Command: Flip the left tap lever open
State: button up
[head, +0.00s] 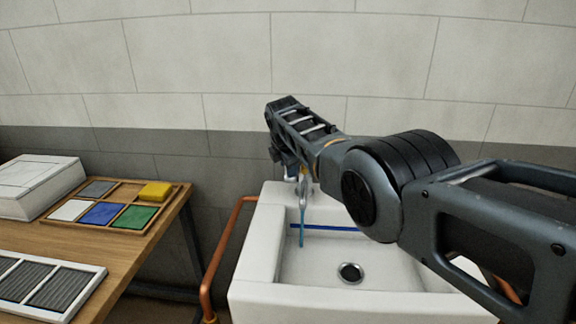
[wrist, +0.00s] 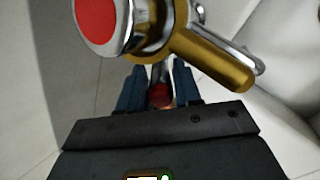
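The tap in the wrist view has a brass-coloured body (wrist: 212,58) and a chrome part with a red cap (wrist: 96,18). A thin lever with a dark red end (wrist: 160,95) shows between the two fingers of my gripper (wrist: 158,88). The fingers stand apart on either side of it, and contact is not clear. In the head view my gripper (head: 287,168) is over the back of the sink and hides most of the tap. The chrome spout (head: 303,190) shows below it, with a thin blue stream (head: 301,234) under it.
The white sink (head: 262,240) has a drain (head: 350,272) and a blue line across its basin. A copper pipe (head: 215,265) runs at its left. The wooden table (head: 140,255) at left bears a tray of coloured tiles (head: 165,205), a white box (head: 35,187) and a grille (head: 45,285).

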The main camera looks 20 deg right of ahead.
jog(key=shift+o, duration=1.2)
jog(key=shift+p+v, duration=1.2)
jog(key=shift+v, duration=2.7)
